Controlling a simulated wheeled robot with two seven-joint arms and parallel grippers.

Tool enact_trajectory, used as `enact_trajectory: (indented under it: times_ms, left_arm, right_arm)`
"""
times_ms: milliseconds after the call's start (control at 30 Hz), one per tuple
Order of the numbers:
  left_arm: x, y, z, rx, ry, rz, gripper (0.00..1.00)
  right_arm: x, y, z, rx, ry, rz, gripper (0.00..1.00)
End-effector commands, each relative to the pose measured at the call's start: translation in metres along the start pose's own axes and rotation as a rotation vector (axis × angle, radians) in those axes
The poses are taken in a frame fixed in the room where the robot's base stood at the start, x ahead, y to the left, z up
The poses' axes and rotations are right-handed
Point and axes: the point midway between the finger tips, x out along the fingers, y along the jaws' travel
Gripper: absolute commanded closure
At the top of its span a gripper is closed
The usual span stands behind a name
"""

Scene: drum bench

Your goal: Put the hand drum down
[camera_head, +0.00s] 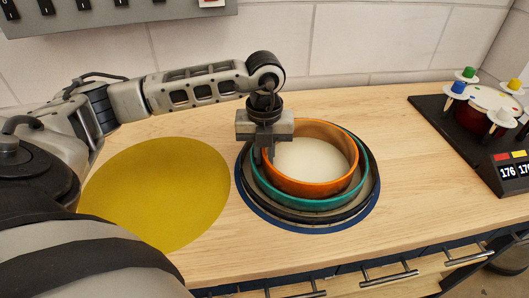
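The orange hand drum (312,190), a round shell with a pale cream inside, is at the centre right. It sits in or just above a teal ring (300,204), with a dark ring (285,216) around that, all over a blue round mat (318,229). My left gripper (266,156) points down at the orange drum's left rim. Its fingers are at the rim, but whether they are closed on it does not show clearly. The drum's underside is hidden. My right gripper is out of view.
A flat yellow disc (165,195) lies bare on the wooden bench (405,205) at left. A dark stand (455,145) with coloured knobs and a number display (513,171) is at the right. Drawers with handles (390,276) line the front edge. A tiled wall stands behind.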

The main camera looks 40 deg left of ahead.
Motion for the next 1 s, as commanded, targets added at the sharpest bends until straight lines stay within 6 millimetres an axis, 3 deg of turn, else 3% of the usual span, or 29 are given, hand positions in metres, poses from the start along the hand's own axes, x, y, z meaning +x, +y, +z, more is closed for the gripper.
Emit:
enact_trajectory:
  times_ms: [167,600,767,1000]
  left_arm:
    - [-0.022,-0.001,0.001,0.0,-0.004,-0.003,0.86]
    - [-0.111,-0.001,0.001,0.0,-0.003,-0.003,0.86]
    - [-0.124,0.0,0.0,-0.001,-0.002,-0.001,0.86]
    - [-0.126,0.0,0.0,-0.001,0.0,0.001,0.86]
  right_arm:
    - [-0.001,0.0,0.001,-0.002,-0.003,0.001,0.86]
    - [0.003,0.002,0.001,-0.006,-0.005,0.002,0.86]
    - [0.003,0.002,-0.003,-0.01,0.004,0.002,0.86]
    - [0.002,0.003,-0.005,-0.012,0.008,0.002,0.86]
